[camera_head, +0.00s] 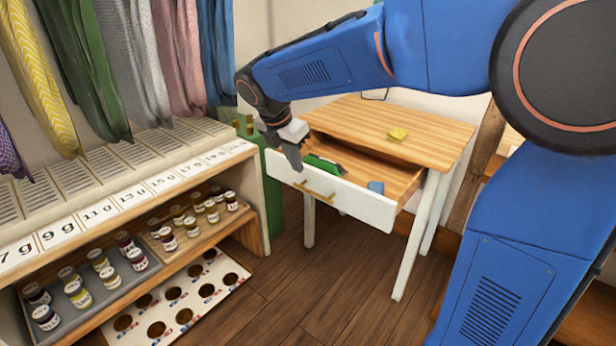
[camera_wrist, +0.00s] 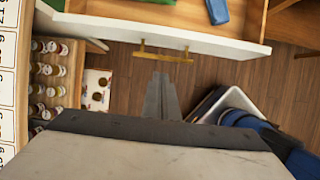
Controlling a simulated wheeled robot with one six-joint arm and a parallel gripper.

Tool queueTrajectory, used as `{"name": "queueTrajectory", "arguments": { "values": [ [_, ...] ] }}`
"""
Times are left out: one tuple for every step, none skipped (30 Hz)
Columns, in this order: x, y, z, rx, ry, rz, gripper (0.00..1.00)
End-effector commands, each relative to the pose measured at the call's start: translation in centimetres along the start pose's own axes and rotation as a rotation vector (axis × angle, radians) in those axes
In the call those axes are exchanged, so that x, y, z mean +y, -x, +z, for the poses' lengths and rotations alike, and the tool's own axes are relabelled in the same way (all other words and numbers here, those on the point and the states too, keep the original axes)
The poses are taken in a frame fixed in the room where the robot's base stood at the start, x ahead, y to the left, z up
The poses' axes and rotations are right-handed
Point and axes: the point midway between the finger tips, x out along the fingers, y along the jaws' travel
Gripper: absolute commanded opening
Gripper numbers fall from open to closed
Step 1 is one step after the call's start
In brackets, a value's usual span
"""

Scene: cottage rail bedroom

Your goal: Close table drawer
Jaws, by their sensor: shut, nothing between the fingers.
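The table (camera_head: 440,143) has a light wooden top and white legs. Its drawer (camera_head: 360,204) has a white front with a brass bar handle (camera_head: 314,191) and is pulled out toward the front. A green item (camera_head: 325,165) and a blue item (camera_head: 376,187) lie inside the drawer. My gripper (camera_head: 296,163) is shut and empty, just in front of the drawer front's left part, near the handle. In the wrist view, my shut fingers (camera_wrist: 161,78) point toward the handle (camera_wrist: 163,55), apart from it in the picture; exact depth is hard to tell.
A low shelf with several small jars (camera_head: 124,241) stands at the left, under hanging fabrics (camera_head: 127,55). A green object (camera_head: 285,196) stands behind the drawer's left side. The wooden floor (camera_head: 320,270) before the table is clear.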

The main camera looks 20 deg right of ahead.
Motion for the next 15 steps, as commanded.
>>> {"name": "queueTrajectory", "arguments": {
  "values": [
    [0.0, -0.2, 0.0, 0.0, 0.004, -0.001, 0.0],
    [0.0, -0.5, 0.0, 0.0, 0.004, -0.002, 0.0],
    [0.0, -0.8, 0.0, 0.0, 0.003, -0.003, 0.0],
    [0.0, -1.2, 0.0, 0.0, 0.003, -0.003, 0.0],
    [0.0, -1.6, 0.0, 0.0, 0.002, -0.002, 0.0],
    [-0.1, -2.2, 0.0, 0.0, 0.002, -0.004, 0.0],
    [-0.1, -2.7, 0.0, 0.001, 0.001, -0.004, 0.0],
    [-0.1, -3.2, 0.0, 0.001, 0.001, -0.004, 0.0],
    [-0.1, -3.9, 0.0, 0.001, 0.001, -0.005, 0.0],
    [-0.1, -4.4, 0.0, 0.001, 0.001, -0.004, 0.0],
    [-0.1, -4.9, 0.0, 0.001, 0.001, -0.003, 0.0],
    [-0.1, -5.7, 0.0, 0.002, 0.001, -0.004, 0.0],
    [-0.1, -6.2, 0.0, 0.002, 0.0, -0.004, 0.0],
    [-0.1, -6.7, 0.0, 0.002, 0.0, -0.004, 0.0],
    [-0.1, -7.4, 0.0, 0.001, 0.0, -0.004, 0.0]
  ]
}}
